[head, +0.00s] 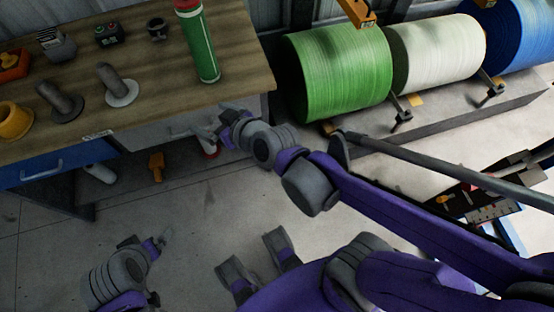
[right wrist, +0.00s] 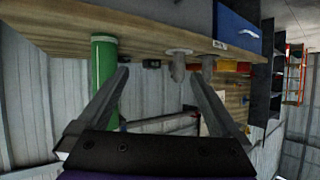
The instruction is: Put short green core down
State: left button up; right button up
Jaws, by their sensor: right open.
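The green core (head: 203,48) stands upright on the wooden workbench (head: 158,68), near its right end, with a red band at its top. In the right wrist view the green core (right wrist: 104,75) appears partly behind the left-hand finger. My right gripper (head: 208,138) is in front of the bench's front edge, apart from the core. Its fingers (right wrist: 158,78) are spread with nothing between them. My left gripper (head: 163,240) is low at the left, over the floor; its fingers are too small to judge.
Two grey posts on round bases (head: 121,92) (head: 66,113), a yellow roll (head: 15,121) and small devices (head: 107,34) are on the bench. A large green roll (head: 335,72), a white roll (head: 436,49) and a blue roll (head: 515,32) lie at right. The floor (head: 190,220) is partly clear.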

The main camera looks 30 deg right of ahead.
jog(key=s+d+f+m+g+h, duration=0.1)
jog(key=s+d+f+g, duration=0.2)
jog(key=s, duration=0.4)
jog(key=s+d+f+m+g+h, duration=0.1)
jog(key=s+d+f+g, duration=0.3)
jog(key=s, duration=0.4)
jog(key=shift+s+d+f+h, duration=0.25)
jog(key=shift+d+f+h, duration=0.55)
jog(key=shift+f, duration=0.15)
notch_tip(320, 180, up, 10)
jog(key=w+p, duration=0.2)
jog(key=p, duration=0.7)
jog(key=shift+r+t, duration=0.15)
jog(key=shift+t, duration=0.15)
